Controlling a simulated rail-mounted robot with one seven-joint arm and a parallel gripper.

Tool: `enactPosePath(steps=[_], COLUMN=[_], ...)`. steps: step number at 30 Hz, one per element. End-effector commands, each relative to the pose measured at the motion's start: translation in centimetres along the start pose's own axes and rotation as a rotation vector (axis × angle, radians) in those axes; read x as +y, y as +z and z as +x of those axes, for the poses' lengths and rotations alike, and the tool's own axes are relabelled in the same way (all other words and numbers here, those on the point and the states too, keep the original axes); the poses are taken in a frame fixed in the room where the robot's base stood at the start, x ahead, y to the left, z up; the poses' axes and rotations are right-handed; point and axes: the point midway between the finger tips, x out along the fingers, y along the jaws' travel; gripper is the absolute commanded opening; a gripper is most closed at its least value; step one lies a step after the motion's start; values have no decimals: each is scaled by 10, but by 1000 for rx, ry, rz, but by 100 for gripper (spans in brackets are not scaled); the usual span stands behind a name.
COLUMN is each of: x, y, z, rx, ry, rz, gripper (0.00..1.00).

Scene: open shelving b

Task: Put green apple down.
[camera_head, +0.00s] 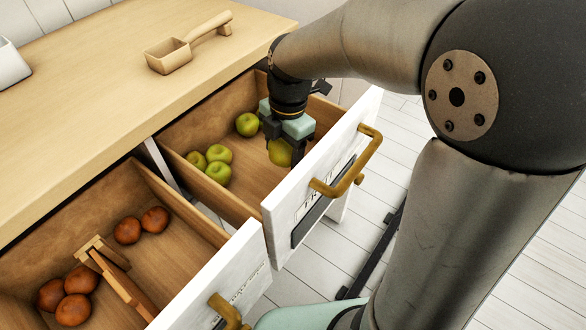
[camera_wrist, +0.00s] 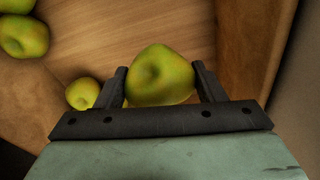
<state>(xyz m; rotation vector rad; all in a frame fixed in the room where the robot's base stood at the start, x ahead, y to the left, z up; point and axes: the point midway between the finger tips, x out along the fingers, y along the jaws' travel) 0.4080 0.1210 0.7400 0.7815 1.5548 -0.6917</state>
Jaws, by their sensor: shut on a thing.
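My gripper (camera_head: 284,152) reaches down into the open right drawer (camera_head: 228,200), near its front panel. It is shut on a green apple (camera_head: 279,153), which also shows between the two fingers in the wrist view (camera_wrist: 160,76). Several other green apples (camera_head: 218,154) lie in the same drawer, in a group at the left and one (camera_head: 247,124) at the back. In the wrist view, one apple (camera_wrist: 82,93) lies left of the fingers and more (camera_wrist: 24,36) lie at the upper left. I cannot tell whether the held apple touches the drawer floor.
The open left drawer (camera_head: 190,222) holds several red-brown round fruits (camera_head: 74,310) and a wooden scoop (camera_head: 118,275). Another wooden scoop (camera_head: 175,55) lies on the countertop (camera_head: 100,75). The right drawer's front panel with its brass handle (camera_head: 350,175) stands close to my gripper. Bare drawer floor lies between the apples.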

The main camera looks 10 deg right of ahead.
Motion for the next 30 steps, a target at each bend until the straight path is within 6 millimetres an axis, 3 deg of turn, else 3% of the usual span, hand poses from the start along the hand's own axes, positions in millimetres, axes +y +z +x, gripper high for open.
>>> enactPosePath(steps=[3,8,15,28,29,30], x=[0,0,-1,0,0,0], y=[3,5,9,10,10,10], z=[25,39,77,84,84,83], rx=[1,0,1,0,0,0], ry=[-3,-2,-3,0,0,0], rz=[1,2,2,3,3,3], gripper=[37,37,37,37,68,79])
